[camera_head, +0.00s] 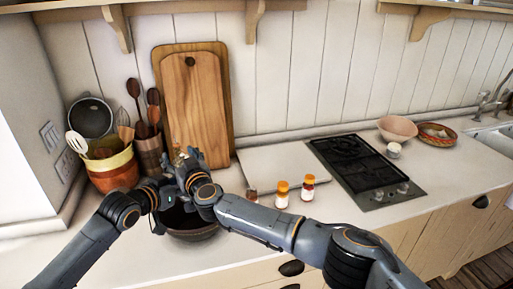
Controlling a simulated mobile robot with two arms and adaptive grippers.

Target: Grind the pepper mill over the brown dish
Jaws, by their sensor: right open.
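The brown dish (192,234) sits on the counter, its upper part hidden behind my two arms. My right gripper (184,156) is open and sits above the dish, in front of the cutting boards. My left gripper (166,197) is close against it over the dish's left side; its fingers are too overlapped to tell open from shut. A small tan piece shows at the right gripper's fingers, but I cannot tell whether it is the pepper mill. I cannot make out the mill clearly elsewhere.
Two orange-capped jars (282,194) (308,188) stand right of the dish, behind my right forearm. A black cooktop (358,165) and a pink bowl (397,129) are farther right. A utensil crock (149,156), a striped pot (112,170) and cutting boards (194,100) stand at back left.

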